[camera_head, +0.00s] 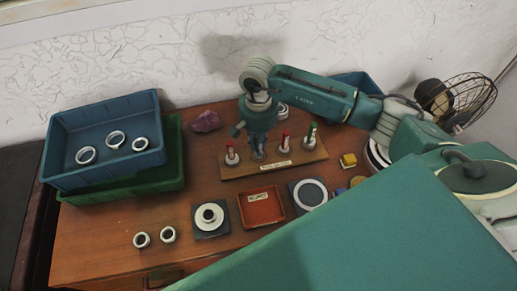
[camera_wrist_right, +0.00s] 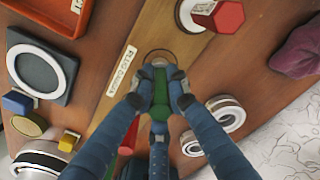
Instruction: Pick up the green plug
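My right gripper (camera_head: 257,150) points down over the wooden plug board (camera_head: 290,162) in the head view and hides most of what it surrounds. In the right wrist view, a green plug (camera_wrist_right: 160,108) is between the two fingertips, which appear to press on it from both sides. Another green-topped plug (camera_head: 312,132) stands at the board's right end. Red plugs stand at the left end (camera_head: 231,155) and right of the gripper (camera_head: 284,141). My left gripper is out of view.
Blue (camera_head: 62,170) and green (camera_head: 178,165) bins are stacked at left, with rings in the blue one. Rings (camera_head: 168,234), a red tray (camera_head: 247,218) and dark square fixtures (camera_head: 203,231) lie in front of the board.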

